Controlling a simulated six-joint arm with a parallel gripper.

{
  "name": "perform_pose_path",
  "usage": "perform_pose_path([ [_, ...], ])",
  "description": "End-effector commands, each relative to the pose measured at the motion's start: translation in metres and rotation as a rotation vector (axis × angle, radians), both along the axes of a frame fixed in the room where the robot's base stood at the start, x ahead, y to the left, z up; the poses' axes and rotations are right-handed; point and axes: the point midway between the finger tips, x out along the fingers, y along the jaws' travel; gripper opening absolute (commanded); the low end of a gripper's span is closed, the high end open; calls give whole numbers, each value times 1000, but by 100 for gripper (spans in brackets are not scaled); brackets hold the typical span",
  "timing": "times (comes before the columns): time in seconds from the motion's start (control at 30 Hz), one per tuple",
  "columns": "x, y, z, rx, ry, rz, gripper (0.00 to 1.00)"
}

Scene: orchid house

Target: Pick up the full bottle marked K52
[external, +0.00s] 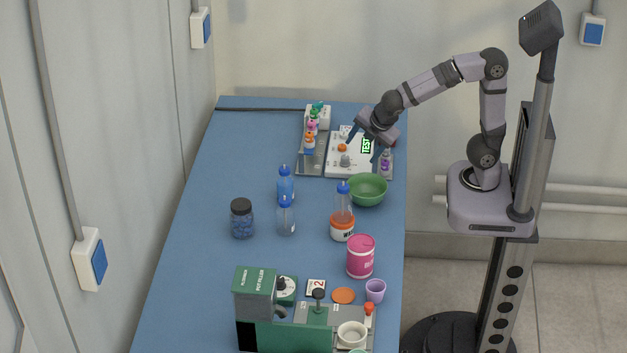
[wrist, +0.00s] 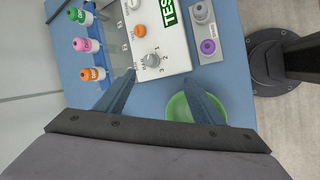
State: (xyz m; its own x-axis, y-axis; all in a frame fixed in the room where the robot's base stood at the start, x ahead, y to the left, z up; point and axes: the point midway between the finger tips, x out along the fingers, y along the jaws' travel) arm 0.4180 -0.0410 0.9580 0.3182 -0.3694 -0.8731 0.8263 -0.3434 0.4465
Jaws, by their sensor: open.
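No marking K52 is readable in either view, so I cannot tell which bottle bears it. Small bottles with green (wrist: 78,15), pink (wrist: 84,45) and orange (wrist: 88,73) caps stand in a row left of the white device; their labels are too small to read. A purple-topped one (wrist: 208,47) and a grey-topped one (wrist: 201,13) are on the device's right. My gripper (external: 364,150) is open and empty above the white device (wrist: 160,40).
A green bowl (external: 367,190) stands just in front of the device and beneath my right finger in the wrist view. A blue jar (external: 241,219), a pink tin (external: 360,257) and a green machine (external: 285,338) stand nearer the front. The table's left side is clear.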

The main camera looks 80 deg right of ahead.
Motion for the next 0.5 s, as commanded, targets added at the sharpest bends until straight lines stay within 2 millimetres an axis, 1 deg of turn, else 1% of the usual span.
perform_pose_path([
  [0.03,27,6,-18,-98,-7,163,62],
  [0.07,41,8,-18,-163,-8,257,62],
  [0.1,61,14,-16,-251,-11,379,62],
  [0.2,102,31,-8,-457,-12,638,62],
  [0.3,132,50,1,-636,-7,832,62],
  [0.4,155,70,8,-793,0,980,62],
  [0.5,173,90,14,-934,9,1099,62],
])
